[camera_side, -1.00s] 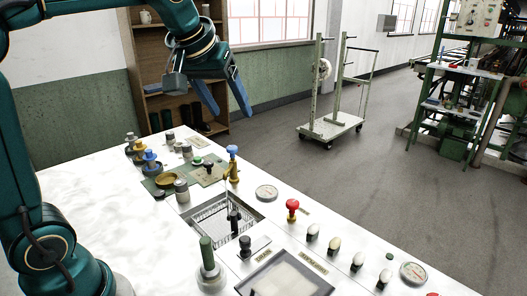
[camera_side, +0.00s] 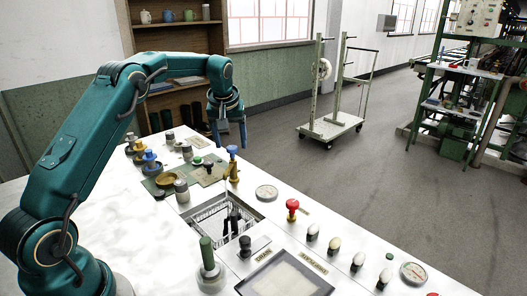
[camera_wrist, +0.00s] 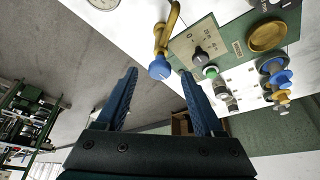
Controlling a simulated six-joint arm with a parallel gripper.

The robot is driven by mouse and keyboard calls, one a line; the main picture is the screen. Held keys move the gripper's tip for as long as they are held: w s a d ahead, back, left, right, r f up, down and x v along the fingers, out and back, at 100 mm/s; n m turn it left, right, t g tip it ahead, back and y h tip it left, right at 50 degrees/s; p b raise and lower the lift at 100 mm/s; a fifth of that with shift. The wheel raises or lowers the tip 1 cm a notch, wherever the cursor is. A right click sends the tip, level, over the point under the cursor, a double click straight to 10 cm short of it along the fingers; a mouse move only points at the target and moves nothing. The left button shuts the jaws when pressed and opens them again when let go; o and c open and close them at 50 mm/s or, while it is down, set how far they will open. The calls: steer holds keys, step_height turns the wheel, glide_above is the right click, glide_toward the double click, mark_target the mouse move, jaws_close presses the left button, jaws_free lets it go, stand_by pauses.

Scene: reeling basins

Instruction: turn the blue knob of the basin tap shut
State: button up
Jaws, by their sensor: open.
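The basin tap (camera_side: 234,173) is a brass-yellow fitting with a blue knob (camera_side: 232,150) on top, standing at the edge of the sunken basin (camera_side: 240,205). My gripper (camera_side: 230,146) is open and points down over the tap, its dark blue fingertips appearing on either side of the knob. In the wrist view the blue knob (camera_wrist: 160,67) shows between the fingertips of my gripper (camera_wrist: 158,72), with the yellow tap (camera_wrist: 170,32) beyond. I see no contact; the exact height gap is hard to tell.
A second blue-topped fitting (camera_side: 150,158) stands to the left, beside a green panel (camera_side: 157,188) with a brass dish (camera_side: 167,181). A red knob (camera_side: 292,206) and a gauge (camera_side: 266,192) are to the right.

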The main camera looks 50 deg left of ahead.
steer(key=shift+w+a+f, duration=0.2)
steer(key=shift+f, duration=0.45)
jaws_close()
